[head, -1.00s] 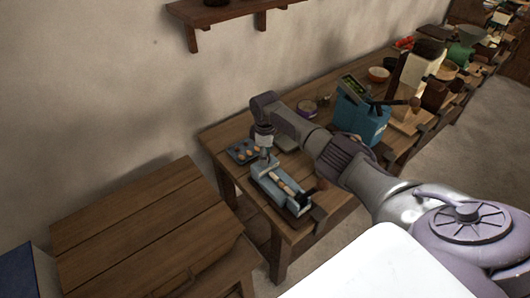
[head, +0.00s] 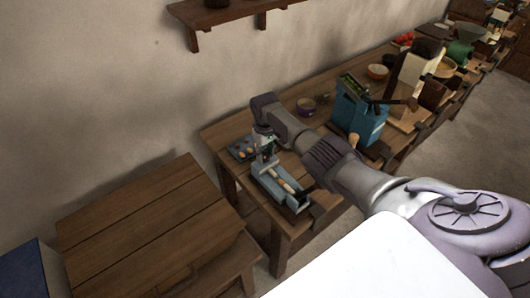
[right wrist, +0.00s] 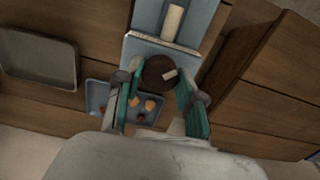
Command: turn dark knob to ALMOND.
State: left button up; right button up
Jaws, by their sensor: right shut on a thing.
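The dark knob (right wrist: 154,72) is a round, dark brown disc with a pale bar on its face, in the right wrist view. The bar lies on the knob's right half, tilted slightly up to the right. My right gripper (right wrist: 158,83) has its teal fingers on either side of the knob and is shut on it. In the head view my right gripper (head: 267,152) reaches down at the grey-blue device (head: 272,186) on the table; the knob is hidden there. No ALMOND label can be read. My left gripper is not in view.
A small blue tray (head: 240,153) with several orange-brown pieces lies beside the device. A lower wooden table (head: 140,225) at left is bare.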

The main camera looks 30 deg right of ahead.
aim_at(265, 155)
jog(key=shift+w+r, duration=0.1)
jog(key=shift+r, duration=0.05)
dwell(0.3)
jog(key=o, duration=1)
jog(key=shift+o, duration=0.7)
notch_tip(265, 155, up, 12)
